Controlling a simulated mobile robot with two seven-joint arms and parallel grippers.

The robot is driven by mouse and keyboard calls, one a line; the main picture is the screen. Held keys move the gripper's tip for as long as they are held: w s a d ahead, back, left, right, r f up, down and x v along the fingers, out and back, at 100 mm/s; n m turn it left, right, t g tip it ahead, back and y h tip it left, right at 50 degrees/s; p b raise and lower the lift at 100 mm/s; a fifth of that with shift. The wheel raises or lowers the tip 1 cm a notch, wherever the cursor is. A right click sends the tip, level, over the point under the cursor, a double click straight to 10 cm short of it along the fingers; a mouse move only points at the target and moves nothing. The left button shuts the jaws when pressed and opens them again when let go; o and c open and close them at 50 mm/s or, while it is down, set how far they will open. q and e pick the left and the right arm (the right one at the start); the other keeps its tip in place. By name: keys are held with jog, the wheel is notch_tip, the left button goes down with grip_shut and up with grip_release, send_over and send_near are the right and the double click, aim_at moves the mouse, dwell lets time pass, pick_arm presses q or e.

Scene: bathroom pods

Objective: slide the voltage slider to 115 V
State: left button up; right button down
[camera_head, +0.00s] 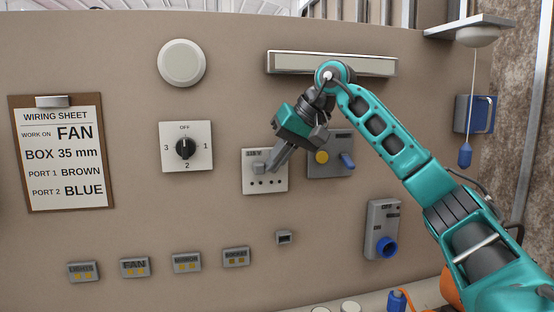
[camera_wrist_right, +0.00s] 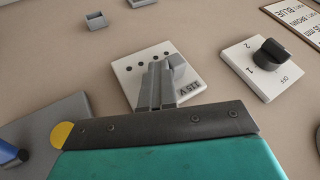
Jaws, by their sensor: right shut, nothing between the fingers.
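The voltage plate (camera_head: 250,184) is a white square on the wall, with a row of dark dots and a partly covered label. In the right wrist view the plate (camera_wrist_right: 128,82) shows "115 V" along its near right edge. A grey slider knob (camera_wrist_right: 177,63) stands out near the plate's right edge there, on the label side. My right gripper (camera_head: 271,169) is shut and empty, its fingertips in front of the plate. In the wrist view the fingertips (camera_wrist_right: 158,66) are just left of the knob; I cannot tell whether they touch it. My left gripper is out of view.
A rotary dial (camera_head: 186,148) is left of the plate. A grey box with a yellow button and blue lever (camera_head: 346,160) is close on the right. A switch box with a blue knob (camera_head: 386,246) is lower right. The wiring sheet (camera_head: 60,150) hangs far left.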

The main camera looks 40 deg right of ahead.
jog(key=v, duration=1.3)
jog(key=shift+p, duration=0.45)
jog(key=shift+f, duration=0.1)
